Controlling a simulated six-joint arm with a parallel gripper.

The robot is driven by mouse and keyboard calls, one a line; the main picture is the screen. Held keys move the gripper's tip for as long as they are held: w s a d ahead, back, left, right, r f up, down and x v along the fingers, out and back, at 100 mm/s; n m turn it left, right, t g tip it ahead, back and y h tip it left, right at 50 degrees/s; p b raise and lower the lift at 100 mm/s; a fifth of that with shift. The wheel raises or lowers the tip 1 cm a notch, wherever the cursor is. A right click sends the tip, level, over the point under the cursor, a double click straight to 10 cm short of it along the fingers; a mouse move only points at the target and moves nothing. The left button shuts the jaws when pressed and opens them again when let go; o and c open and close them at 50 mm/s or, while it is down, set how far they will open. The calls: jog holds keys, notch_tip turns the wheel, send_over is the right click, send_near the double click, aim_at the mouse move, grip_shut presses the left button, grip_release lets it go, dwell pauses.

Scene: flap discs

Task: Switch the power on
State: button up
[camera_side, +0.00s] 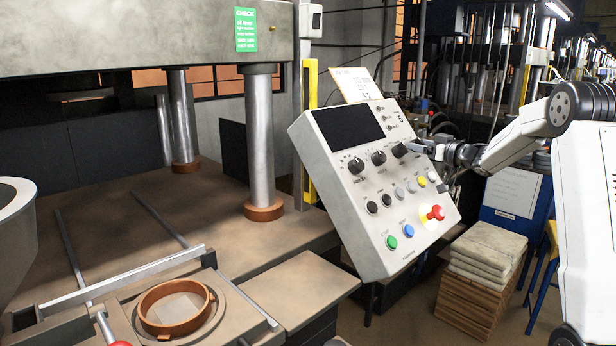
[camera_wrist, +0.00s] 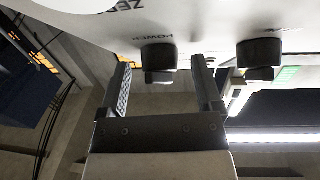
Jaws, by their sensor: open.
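The grey control panel (camera_side: 350,215) stands tilted in the middle of the side view, with a dark screen and a row of black rotary knobs. The knob labelled POWER (camera_wrist: 158,60) shows upside down in the wrist view. It appears to be the rightmost knob (camera_side: 399,150) of the row in the side view. My gripper (camera_side: 420,150) is close to it, on its right. In the wrist view my gripper (camera_wrist: 160,66) is open, with one finger on each side of the POWER knob and visible gaps between. I cannot tell how far the fingertips reach along it.
Another black knob (camera_wrist: 260,55) is just right of my fingers in the wrist view. Below the knobs are small buttons, a green button (camera_side: 392,242), a blue button (camera_side: 408,230) and a red mushroom button (camera_side: 434,213) on the panel. The press table (camera_side: 130,225) is at the left.

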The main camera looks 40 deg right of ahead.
grip_shut()
jog(key=shift+m+h, duration=0.3)
jog(key=shift+m, duration=0.2)
jog(key=m+g+h, duration=0.1)
jog(key=m, duration=0.1)
jog(key=m+g+h, duration=0.1)
jog(key=m+h, duration=0.1)
jog(key=m, duration=0.1)
jog(key=m+g+h, duration=0.1)
jog(key=m, duration=0.2)
jog(key=shift+w+a+r+h, duration=0.1)
jog(key=shift+a+r+h, duration=0.05)
jog(key=shift+a+h, duration=0.25)
jog(key=shift+m+g+h, duration=0.6)
jog(key=shift+m+g, duration=0.3)
jog(key=shift+m, duration=0.7)
jog(key=shift+w+r+m+g+h, duration=0.1)
jog(key=shift+m+g+h, duration=0.3)
jog(key=shift+m+g, duration=0.9)
grip_release()
jog(key=shift+m+t, duration=0.3)
